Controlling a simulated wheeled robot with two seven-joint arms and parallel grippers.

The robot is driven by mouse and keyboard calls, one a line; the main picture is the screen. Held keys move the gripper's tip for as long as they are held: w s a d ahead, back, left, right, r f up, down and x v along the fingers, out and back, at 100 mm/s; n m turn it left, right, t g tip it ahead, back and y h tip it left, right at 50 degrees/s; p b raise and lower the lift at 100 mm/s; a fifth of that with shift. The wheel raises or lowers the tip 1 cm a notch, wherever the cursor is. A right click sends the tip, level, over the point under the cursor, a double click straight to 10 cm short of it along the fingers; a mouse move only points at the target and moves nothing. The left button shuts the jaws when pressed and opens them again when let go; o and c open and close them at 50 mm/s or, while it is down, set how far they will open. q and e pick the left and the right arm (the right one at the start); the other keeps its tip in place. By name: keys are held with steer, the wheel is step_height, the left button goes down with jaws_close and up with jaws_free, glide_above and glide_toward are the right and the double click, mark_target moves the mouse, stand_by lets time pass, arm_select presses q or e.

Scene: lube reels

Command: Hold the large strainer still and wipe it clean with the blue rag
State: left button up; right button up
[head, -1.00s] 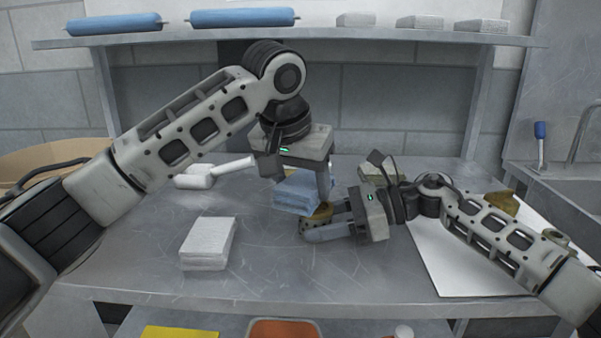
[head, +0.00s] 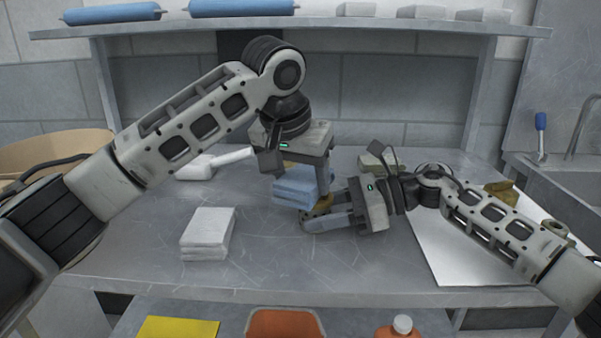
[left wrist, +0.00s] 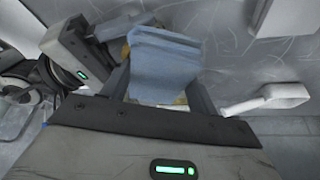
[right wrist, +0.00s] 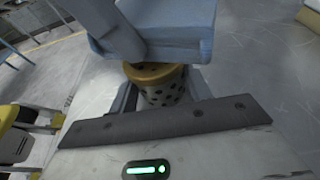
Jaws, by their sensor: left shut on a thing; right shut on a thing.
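The large strainer (right wrist: 163,85) is a perforated metal cylinder with a brass-coloured rim. It stands between the fingers of my right gripper (right wrist: 165,92), which is shut on it low over the table. In the head view only part of its brass rim (head: 318,208) shows, with the right gripper (head: 328,218) beside it. The blue rag (head: 296,187) is a folded pad held by my left gripper (head: 300,178), directly above the strainer. In the left wrist view the rag (left wrist: 165,62) hides most of the strainer. The right wrist view shows the rag (right wrist: 180,25) at the strainer's top; I cannot tell if they touch.
A stack of white cloths (head: 207,234) lies at front left on the steel table (head: 150,262). A white sheet (head: 440,255) with brass parts (head: 500,189) is at right. The table front centre is clear.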

arm_select(q)
steer(key=shift+w+d, duration=0.1)
steer(key=shift+w, duration=0.05)
steer(key=shift+w+d, duration=0.2)
steer(key=shift+w, duration=0.3)
steer(key=shift+s+a, duration=0.3)
steer(key=shift+s, duration=0.35)
steer(key=shift+s+a, duration=0.25)
steer(key=shift+s, duration=0.4)
steer(key=shift+w+d, duration=0.3)
steer(key=shift+w, duration=0.4)
steer(key=shift+w+d, duration=0.25)
steer(key=shift+w, duration=0.4)
steer(key=shift+s+a, duration=0.3)
steer(key=shift+s, duration=0.4)
steer(key=shift+s+a, duration=0.3)
steer(key=shift+s, duration=0.4)
steer(key=shift+w+d, duration=0.3)
steer(key=shift+w, duration=0.4)
steer(key=shift+w+d, duration=0.3)
steer(key=shift+w, duration=0.4)
stand_by(0.7)
steer(key=a+r, duration=0.5)
steer(key=r, duration=0.5)
stand_by(0.4)
